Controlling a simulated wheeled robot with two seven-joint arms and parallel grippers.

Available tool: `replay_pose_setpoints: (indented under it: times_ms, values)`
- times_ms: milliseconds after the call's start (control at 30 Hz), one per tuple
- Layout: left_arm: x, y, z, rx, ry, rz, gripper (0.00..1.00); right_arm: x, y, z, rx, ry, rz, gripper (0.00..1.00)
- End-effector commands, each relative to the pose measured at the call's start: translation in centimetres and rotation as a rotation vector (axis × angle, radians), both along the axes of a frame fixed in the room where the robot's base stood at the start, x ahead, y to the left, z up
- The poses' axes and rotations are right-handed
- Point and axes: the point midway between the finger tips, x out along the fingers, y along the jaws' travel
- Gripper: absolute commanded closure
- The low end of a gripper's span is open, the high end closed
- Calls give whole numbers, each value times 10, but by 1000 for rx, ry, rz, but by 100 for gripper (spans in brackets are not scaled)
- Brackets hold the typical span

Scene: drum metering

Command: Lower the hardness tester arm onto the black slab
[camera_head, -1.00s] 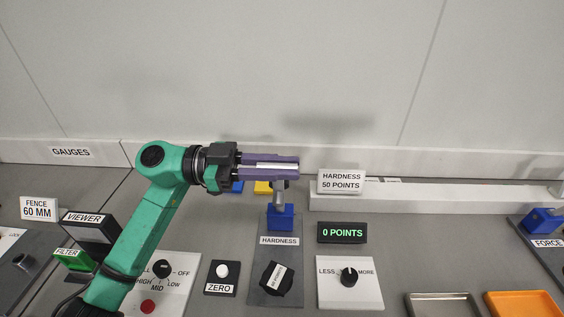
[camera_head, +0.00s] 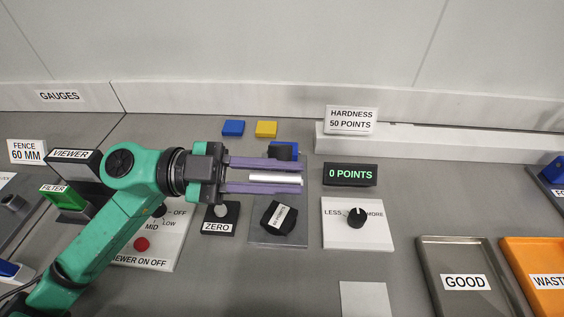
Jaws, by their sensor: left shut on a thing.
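My left gripper (camera_head: 288,180) reaches in from the left, its two purple fingers shut on the silver bar of the hardness tester arm (camera_head: 262,179). The bar lies between the fingers, above the tester's base. The black slab (camera_head: 278,218), with a white label, lies on the grey base plate (camera_head: 262,238) just in front of the fingers. The tester's blue block (camera_head: 292,146) shows partly behind the gripper. The fingers hide much of the tester; I cannot tell whether its arm touches the slab. The hardness display (camera_head: 350,174) reads 0 POINTS. My right gripper is not in view.
The ZERO button (camera_head: 220,211) stands left of the slab, the LESS/MORE knob (camera_head: 356,217) right. A sign (camera_head: 351,119) reads HARDNESS 50 POINTS. Blue (camera_head: 233,128) and yellow (camera_head: 266,129) blocks lie behind. The GOOD tray (camera_head: 430,255) and orange WASTE tray (camera_head: 515,265) are at front right.

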Motion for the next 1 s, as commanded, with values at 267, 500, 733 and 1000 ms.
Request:
replay_pose_setpoints:
  times_ms: [267,500,733,1000]
  values:
    - [-1,0,-3,2,4,0,100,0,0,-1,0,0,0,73]
    - [-1,0,-3,2,4,1,49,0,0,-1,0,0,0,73]
    - [-1,0,-2,1,2,0,49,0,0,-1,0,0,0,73]
    - [-1,1,-3,0,2,1,49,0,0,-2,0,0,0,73]
